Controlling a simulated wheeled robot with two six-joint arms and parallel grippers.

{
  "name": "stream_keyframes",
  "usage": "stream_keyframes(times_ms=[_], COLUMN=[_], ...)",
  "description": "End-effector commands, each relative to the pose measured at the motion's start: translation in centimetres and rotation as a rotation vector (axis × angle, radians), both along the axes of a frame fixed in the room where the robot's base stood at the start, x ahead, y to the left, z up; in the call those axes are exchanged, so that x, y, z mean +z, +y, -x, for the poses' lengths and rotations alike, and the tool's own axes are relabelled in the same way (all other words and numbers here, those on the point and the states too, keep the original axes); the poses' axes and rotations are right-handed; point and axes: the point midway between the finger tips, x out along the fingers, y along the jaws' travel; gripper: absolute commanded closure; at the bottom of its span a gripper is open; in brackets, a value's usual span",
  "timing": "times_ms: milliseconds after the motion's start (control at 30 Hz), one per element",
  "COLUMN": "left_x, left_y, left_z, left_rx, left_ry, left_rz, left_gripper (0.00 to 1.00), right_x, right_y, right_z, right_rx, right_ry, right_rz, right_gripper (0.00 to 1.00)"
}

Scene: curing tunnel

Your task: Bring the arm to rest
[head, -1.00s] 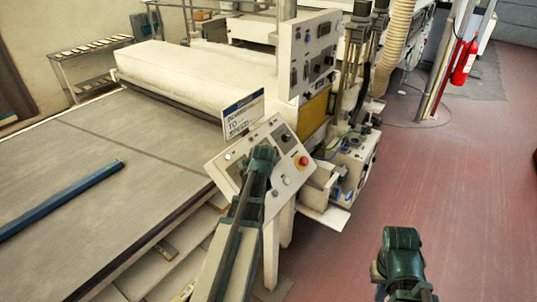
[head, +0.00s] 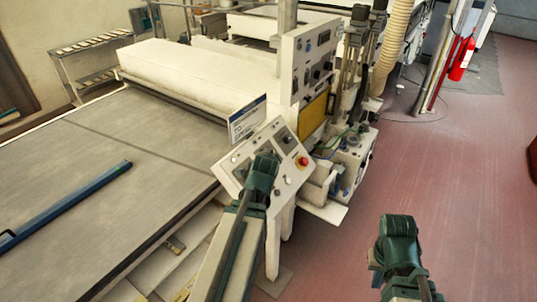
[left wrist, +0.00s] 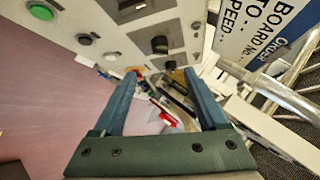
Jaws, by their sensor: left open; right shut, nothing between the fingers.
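My left arm reaches up from the bottom of the head view, its dark green wrist in front of the slanted control panel (head: 291,146). In the left wrist view my left gripper (left wrist: 160,74) is open. Its two blue-grey fingers stand apart with nothing held between them, pointing past the panel's face. I cannot tell whether they touch anything. My right gripper (head: 376,264) shows only partly, beside the green right wrist over the red floor at the lower right of the head view. It is shut and empty.
A printed sign (head: 247,118) stands behind the panel, close to the left gripper. The panel bears a red button (head: 303,161). A blue bar (head: 70,203) lies on the grey machine bed (head: 150,140). The red floor (head: 470,180) at right is open; a fire extinguisher (head: 461,60) hangs behind.

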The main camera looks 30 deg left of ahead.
Motion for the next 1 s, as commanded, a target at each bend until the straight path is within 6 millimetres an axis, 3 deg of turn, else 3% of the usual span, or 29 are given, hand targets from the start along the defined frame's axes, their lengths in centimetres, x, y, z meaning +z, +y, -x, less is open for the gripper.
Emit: stream_keyframes(times_ms=[500, 600, 667, 767, 867, 1000], left_x=[0.0, -0.8, -2.1, -5.4, -9.2, -13.6], left_y=[-0.1, -1.2, -3.1, -8.0, -14.1, -21.9], left_z=[0.1, 0.1, 0.2, 0.9, 2.9, 7.3], left_rx=[0.0, -0.001, -0.001, 0.009, 0.04, 0.115], left_ry=[0.001, 0.014, 0.042, 0.126, 0.25, 0.443], left_rz=[0.001, 0.027, 0.068, 0.176, 0.298, 0.417], left_gripper=[0.24, 0.24, 0.24, 0.24, 0.24, 0.24], right_x=[0.0, -0.4, -0.9, -2.3, -3.8, -5.8], right_y=[0.0, 0.0, 0.0, 0.0, 0.0, 0.0], right_z=[0.0, 0.0, 0.0, 0.0, 0.0, 0.0], right_rx=[0.0, 0.0, 0.0, 0.001, 0.003, 0.005], right_ry=[0.0, 0.0, 0.0, 0.0, 0.0, 0.0], right_rz=[0.0, 0.0, 0.0, 0.0, 0.001, 0.001], right_gripper=[1.0, 1.0, 1.0, 1.0, 1.0, 1.0])
